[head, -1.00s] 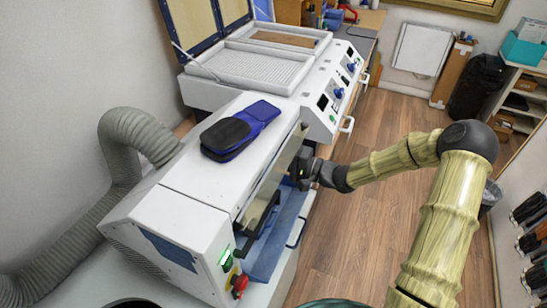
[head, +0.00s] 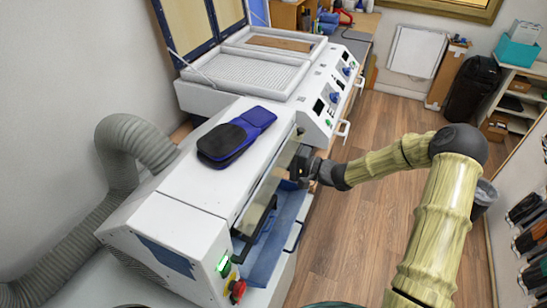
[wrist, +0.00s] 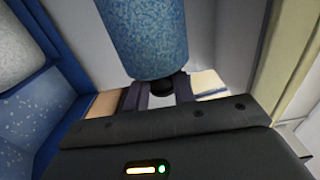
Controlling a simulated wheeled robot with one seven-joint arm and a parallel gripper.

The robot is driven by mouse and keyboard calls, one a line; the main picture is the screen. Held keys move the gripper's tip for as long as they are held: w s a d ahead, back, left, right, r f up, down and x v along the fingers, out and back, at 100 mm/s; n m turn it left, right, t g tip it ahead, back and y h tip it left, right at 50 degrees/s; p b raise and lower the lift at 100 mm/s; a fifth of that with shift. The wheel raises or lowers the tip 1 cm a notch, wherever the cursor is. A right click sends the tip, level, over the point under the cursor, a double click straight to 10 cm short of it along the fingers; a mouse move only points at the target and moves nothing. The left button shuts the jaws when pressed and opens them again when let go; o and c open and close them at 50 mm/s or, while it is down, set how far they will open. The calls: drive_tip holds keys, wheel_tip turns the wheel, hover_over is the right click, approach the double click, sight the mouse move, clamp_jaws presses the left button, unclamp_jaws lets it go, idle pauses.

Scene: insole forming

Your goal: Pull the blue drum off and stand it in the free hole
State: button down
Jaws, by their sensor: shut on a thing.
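The blue drum (wrist: 145,35) is a speckled cylinder in the upper middle of the wrist view. Its near end has a black stub (wrist: 161,86). My gripper (wrist: 163,92) is shut on this stub, one finger on each side. In the head view my gripper (head: 303,165) is at the open front of the white machine (head: 185,195), towards its far end. The drum is not clearly visible there, and its far end is out of the wrist view. I cannot make out the free hole in either view.
A grey speckled drum (wrist: 18,35) sits beside blue, dusty surfaces (wrist: 45,95) in the wrist view. A pale wall (wrist: 215,45) stands close right of the blue drum. A blue tray (head: 275,245) lies below the machine's opening. The wooden floor (head: 335,240) is clear.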

drive_tip(key=shift+w+d, duration=0.3)
drive_tip(key=shift+w, duration=0.5)
drive_tip(key=p+v, duration=0.4)
drive_tip(key=v, duration=1.1)
drive_tip(key=shift+p, duration=0.4)
idle(1.0)
